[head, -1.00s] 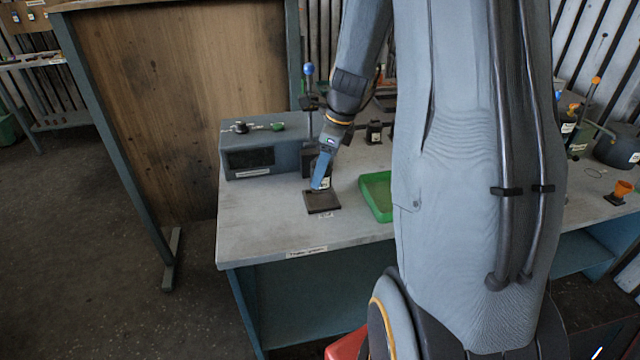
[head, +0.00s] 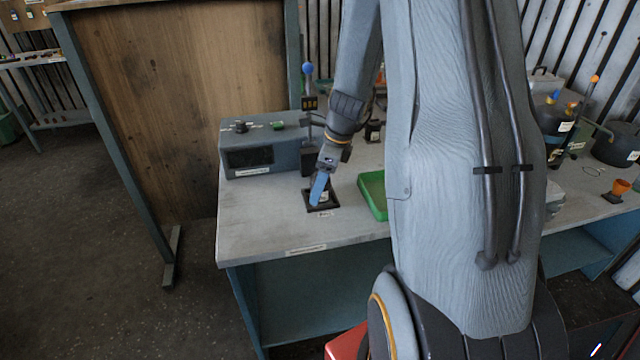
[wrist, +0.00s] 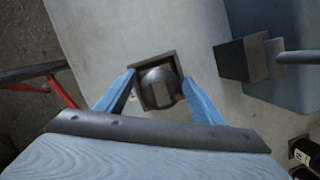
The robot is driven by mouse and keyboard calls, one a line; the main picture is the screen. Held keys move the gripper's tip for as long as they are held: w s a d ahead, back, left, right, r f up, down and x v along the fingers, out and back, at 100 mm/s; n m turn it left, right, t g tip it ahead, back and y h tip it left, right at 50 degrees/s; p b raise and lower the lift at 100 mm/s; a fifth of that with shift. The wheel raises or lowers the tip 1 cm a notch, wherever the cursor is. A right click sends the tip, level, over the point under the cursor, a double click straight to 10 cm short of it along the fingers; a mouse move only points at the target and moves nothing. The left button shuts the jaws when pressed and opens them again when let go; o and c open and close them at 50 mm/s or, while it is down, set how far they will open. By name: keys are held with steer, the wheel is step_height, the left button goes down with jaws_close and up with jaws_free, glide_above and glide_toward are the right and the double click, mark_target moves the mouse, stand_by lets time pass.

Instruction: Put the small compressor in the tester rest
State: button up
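The small compressor (wrist: 160,88) is a dark rounded body seen from above in the wrist view. It stands within the dark square frame of the tester rest (wrist: 139,66). In the head view the tester rest (head: 334,208) lies on the bench in front of the grey tester box, with the compressor (head: 325,197) partly hidden by a blue finger. My gripper (wrist: 158,79) points down with one blue finger on each side of the compressor. The fingers are very near its sides; I cannot tell whether both touch it. My gripper also shows in the head view (head: 318,191).
The grey tester box (head: 262,147) and a post with a blue ball (head: 308,70) stand just behind the rest. A green tray (head: 373,193) lies to its right. The bench (head: 260,225) is clear in front and to the left. My arm hides the bench middle.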

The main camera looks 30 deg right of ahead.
steer(key=b+v, duration=0.2)
steer(key=v, duration=1)
steer(key=s+a+f+n+h, duration=0.1)
steer(key=s+a+f+n, duration=0.2)
steer(key=n, duration=1)
steer(key=s+a+f+n+h, duration=0.1)
steer(key=s+a+f+n, duration=0.2)
steer(key=s+a+n, duration=0.7)
steer(key=a+n, duration=0.3)
steer(key=a, duration=0.1)
steer(key=shift+a+g, duration=0.2)
steer(key=shift+g, duration=0.1)
steer(key=shift+d, duration=0.15)
